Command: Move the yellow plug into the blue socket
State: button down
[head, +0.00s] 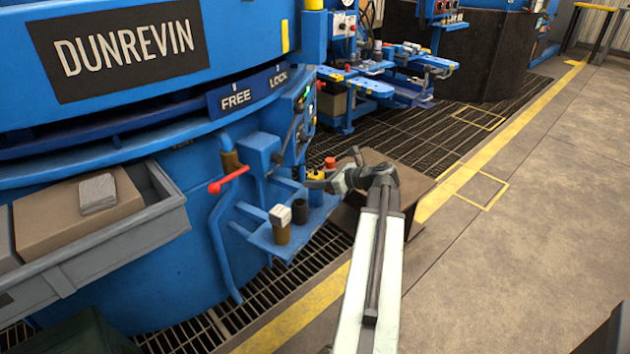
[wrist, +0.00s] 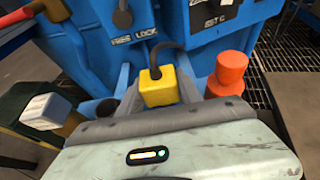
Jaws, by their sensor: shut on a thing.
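The yellow plug (wrist: 158,87) is in the middle of the wrist view, with a dark cable rising from its top. My gripper (wrist: 157,92) is shut on it, a grey finger on each side. In the head view my gripper (head: 328,184) is beside the small blue shelf, and the yellow plug (head: 316,173) shows partly at its tips. The underside of the plug is hidden. Several blue parts surround it, and I cannot tell which is the blue socket.
A red plug (wrist: 229,74) stands close right of my gripper. A white-topped plug (head: 280,215) and a black cylinder (head: 300,211) are on the blue shelf (head: 270,243). A red-handled lever (head: 222,186) and grey tray (head: 110,235) are left. Open floor (head: 530,250) lies right.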

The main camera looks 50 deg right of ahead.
jog(key=shift+f, duration=0.3)
jog(key=c, duration=1.1)
grip_release()
jog(key=p+v, duration=0.3)
jog(key=v, duration=0.8)
jog(key=shift+p, duration=0.4)
